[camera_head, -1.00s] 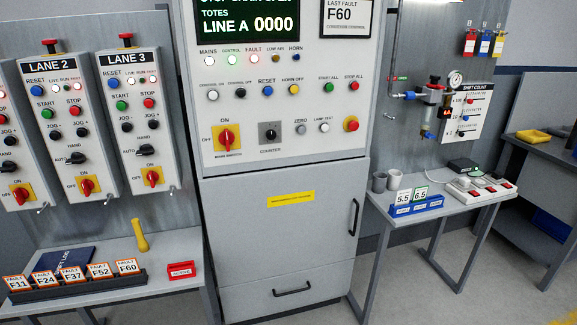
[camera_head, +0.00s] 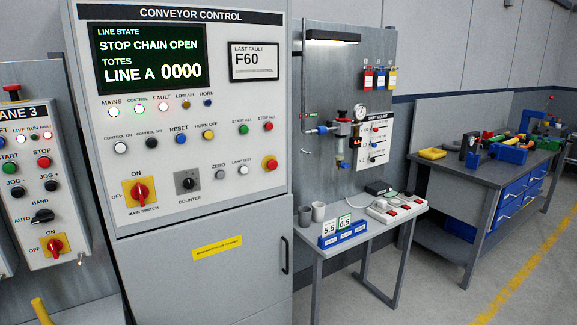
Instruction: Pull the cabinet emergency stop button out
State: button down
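The conveyor control cabinet (camera_head: 240,100) stands left of centre in the head view. I cannot tell from this view whether the head is pressed in or out. My gripper is not in view.
The Lane 3 box (camera_head: 40,185) is at the left edge, with its own red mushroom button on top. A small table (camera_head: 375,228) stands right of the cabinet, and a workbench (camera_head: 480,170) is farther right. Open floor (camera_head: 440,285) lies at the lower right.

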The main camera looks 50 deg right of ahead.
aim_at(272, 165)
jog(key=z, duration=4.3)
jog(key=i, duration=0.1)
jog(key=u, duration=2.95)
jog(key=k, duration=0.9)
jog(key=u, duration=0.2)
jog(key=i, duration=0.75)
jog(key=z, duration=0.05)
